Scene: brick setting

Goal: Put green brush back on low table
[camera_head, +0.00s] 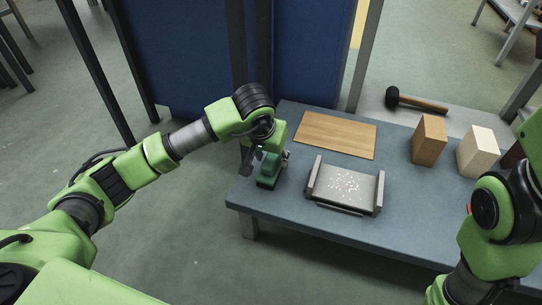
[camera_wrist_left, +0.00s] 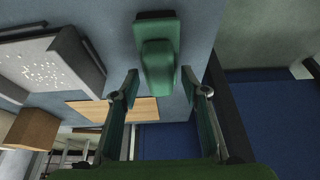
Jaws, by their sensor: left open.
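The green brush (camera_head: 268,170) is at the left end of the low table (camera_head: 300,222), and it appears to rest on the tabletop. In the left wrist view the brush (camera_wrist_left: 158,50) has a block-like handle on a darker base. My left gripper (camera_head: 266,158) is right at the brush from above. In the left wrist view its fingertips (camera_wrist_left: 160,85) are spread apart, with the near end of the brush handle between them. I cannot tell whether either finger touches it. My right arm shows at the right edge, but its gripper is out of view.
A grey tray (camera_head: 325,198) with white bits stands right of the brush. A wooden board (camera_head: 336,134) lies behind it. A brown block (camera_head: 429,140) and a pale block (camera_head: 478,152) stand on the right. A black-headed mallet (camera_head: 415,101) lies behind. A blue panel (camera_head: 190,55) stands behind my left arm.

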